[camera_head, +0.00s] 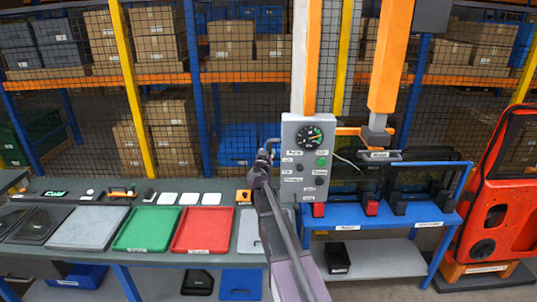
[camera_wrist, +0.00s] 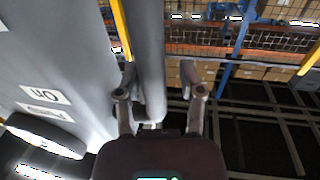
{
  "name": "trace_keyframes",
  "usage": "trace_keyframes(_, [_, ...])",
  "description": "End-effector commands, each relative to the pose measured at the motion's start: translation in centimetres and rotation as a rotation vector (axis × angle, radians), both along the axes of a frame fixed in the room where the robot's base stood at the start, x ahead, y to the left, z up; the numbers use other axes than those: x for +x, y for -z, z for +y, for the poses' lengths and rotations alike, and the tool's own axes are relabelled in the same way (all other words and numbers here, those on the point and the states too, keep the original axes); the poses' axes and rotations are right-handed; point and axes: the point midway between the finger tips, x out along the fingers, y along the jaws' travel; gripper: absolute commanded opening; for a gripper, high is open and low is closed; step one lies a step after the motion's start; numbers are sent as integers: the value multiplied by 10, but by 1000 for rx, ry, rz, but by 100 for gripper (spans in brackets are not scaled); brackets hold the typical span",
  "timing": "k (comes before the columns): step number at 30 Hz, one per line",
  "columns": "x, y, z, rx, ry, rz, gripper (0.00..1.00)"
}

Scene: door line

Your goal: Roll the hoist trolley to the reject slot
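My gripper (camera_head: 268,150) is raised at the left side of the grey control panel (camera_head: 290,135). In the wrist view my gripper (camera_wrist: 160,80) has its fingers apart. A grey vertical bar (camera_wrist: 150,40) shows between them, closer to the left finger; I cannot tell whether it touches. A grey hoist-like block (camera_head: 377,138) sits under the orange column (camera_head: 391,55), right of the panel and apart from my gripper. Black holders with red parts stand on the blue bench (camera_head: 385,218) below it. Its front labels are too small to read, so I cannot tell which slot is reject.
The panel carries a dial, a green button and several labels; its side (camera_wrist: 50,60) fills the wrist view's left. Left, a bench holds green (camera_head: 148,229), red (camera_head: 203,230) and grey trays. A red door (camera_head: 500,185) stands right. Mesh-fronted shelves with boxes line the back.

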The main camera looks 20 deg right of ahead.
Motion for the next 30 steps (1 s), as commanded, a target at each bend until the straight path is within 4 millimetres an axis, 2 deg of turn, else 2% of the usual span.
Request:
trace_keyframes(17, [-7, 0, -3, 1, 6, 0, 65])
trace_keyframes(23, [-23, 0, 6, 1, 6, 0, 65])
trace_keyframes(30, [-55, 0, 26, 1, 5, 0, 65])
